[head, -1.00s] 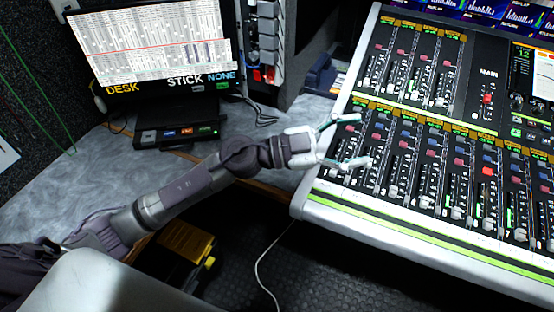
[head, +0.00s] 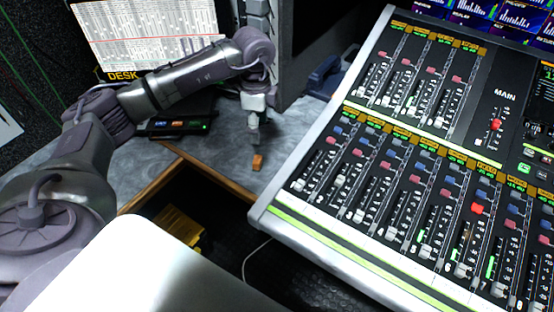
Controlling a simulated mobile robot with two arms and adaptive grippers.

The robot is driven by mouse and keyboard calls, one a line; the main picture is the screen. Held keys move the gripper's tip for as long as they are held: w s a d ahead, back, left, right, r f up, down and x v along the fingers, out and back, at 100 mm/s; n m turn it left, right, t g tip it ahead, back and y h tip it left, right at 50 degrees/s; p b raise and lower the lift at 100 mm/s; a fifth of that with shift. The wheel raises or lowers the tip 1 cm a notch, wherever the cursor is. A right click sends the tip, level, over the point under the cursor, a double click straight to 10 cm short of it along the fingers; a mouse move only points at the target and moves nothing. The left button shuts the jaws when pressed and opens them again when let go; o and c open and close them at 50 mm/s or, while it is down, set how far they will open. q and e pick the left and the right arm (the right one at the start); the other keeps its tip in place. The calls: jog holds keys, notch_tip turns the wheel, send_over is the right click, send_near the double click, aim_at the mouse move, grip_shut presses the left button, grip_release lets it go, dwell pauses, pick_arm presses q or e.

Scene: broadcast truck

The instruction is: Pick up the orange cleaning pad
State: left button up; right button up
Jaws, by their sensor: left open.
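The orange cleaning pad (head: 257,162) is a small block on the grey desk top, near the desk's front edge and left of the mixing console. My left gripper (head: 254,138) points down just above and behind the pad, apart from it as far as I can see. It is open and holds nothing. Its fingers show nearly edge-on, so the gap between them is hard to see. My right gripper is not in view.
The mixing console (head: 330,228) fills the right side, its edge close to the pad. A monitor (head: 150,30) and a dark box with lit buttons (head: 165,127) stand behind my left arm. The grey desk (head: 215,160) is bare around the pad. A white cable (head: 250,258) hangs below.

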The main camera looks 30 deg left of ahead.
aim_at(257, 159)
pick_arm(q)
jog(key=f, duration=0.1)
jog(key=a+f, duration=0.1)
jog(key=s+f, duration=0.1)
jog(key=shift+a+f, duration=0.15)
jog(key=shift+f, duration=0.05)
notch_tip(257, 159, down, 3)
jog(key=shift+f, duration=0.1)
jog(key=shift+d+f, duration=0.2)
jog(key=shift+f, duration=1.2)
notch_tip(257, 159, down, 3)
jog(key=shift+r, duration=0.15)
jog(key=shift+w+f, duration=0.1)
jog(key=shift+f, duration=0.45)
jog(key=c, duration=1)
jog(key=shift+c, duration=1.3)
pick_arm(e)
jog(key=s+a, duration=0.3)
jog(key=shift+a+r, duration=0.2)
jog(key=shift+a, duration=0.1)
